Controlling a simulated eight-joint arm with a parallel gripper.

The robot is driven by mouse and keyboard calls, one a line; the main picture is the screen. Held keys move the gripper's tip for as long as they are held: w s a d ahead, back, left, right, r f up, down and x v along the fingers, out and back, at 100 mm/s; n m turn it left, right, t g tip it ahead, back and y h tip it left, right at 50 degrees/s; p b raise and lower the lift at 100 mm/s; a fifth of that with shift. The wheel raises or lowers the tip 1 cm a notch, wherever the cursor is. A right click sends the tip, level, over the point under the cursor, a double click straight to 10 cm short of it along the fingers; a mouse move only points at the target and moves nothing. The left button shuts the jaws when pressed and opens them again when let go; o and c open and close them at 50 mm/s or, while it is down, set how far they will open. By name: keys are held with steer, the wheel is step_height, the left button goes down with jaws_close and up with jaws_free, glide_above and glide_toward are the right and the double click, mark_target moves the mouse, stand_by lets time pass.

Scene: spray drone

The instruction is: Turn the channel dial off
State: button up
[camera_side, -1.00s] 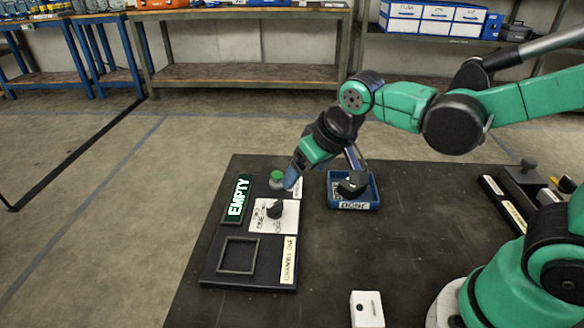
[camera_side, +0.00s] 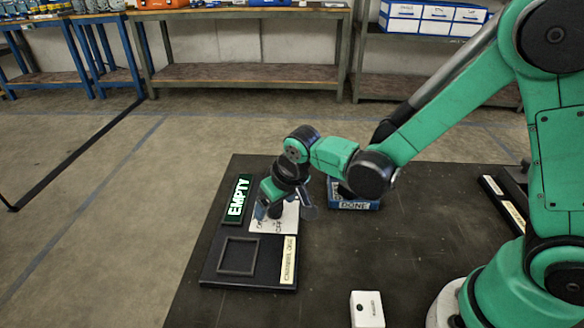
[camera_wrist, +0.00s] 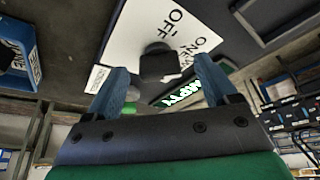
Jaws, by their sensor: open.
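The channel dial is a black knob (camera_wrist: 160,63) on a white plate (camera_wrist: 128,30) with printed positions, among them OFF and ONE. In the wrist view the knob sits between and just beyond my two blue fingertips, with a gap on each side. Which label it points at is unclear. My gripper (camera_side: 285,209) is open, pointing down over the white plate (camera_side: 264,225) in the side view, where it mostly hides the knob. I cannot tell contact with the knob.
The panel (camera_side: 212,268) carries a lit EMPTY sign (camera_side: 237,199), a square frame (camera_side: 238,257) and a label strip (camera_side: 289,260). A blue DONE tray (camera_side: 360,206) stands to the right. A white box (camera_side: 367,309) lies near the front. The table between is clear.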

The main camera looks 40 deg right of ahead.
steer(key=shift+f, duration=0.1)
jaws_close()
stand_by(0.4)
steer(key=n+y, duration=0.1)
steer(key=n, duration=0.3)
steer(key=shift+d+n+y, duration=0.1)
steer(key=shift+n+y, duration=0.2)
steer(key=shift+y, duration=0.1)
steer(key=shift+w+n+g+y, duration=0.1)
steer(key=shift+n+g+y, duration=0.25)
steer(key=shift+n, duration=0.75)
steer(key=shift+n+g+y, duration=0.35)
steer(key=shift+n, duration=0.75)
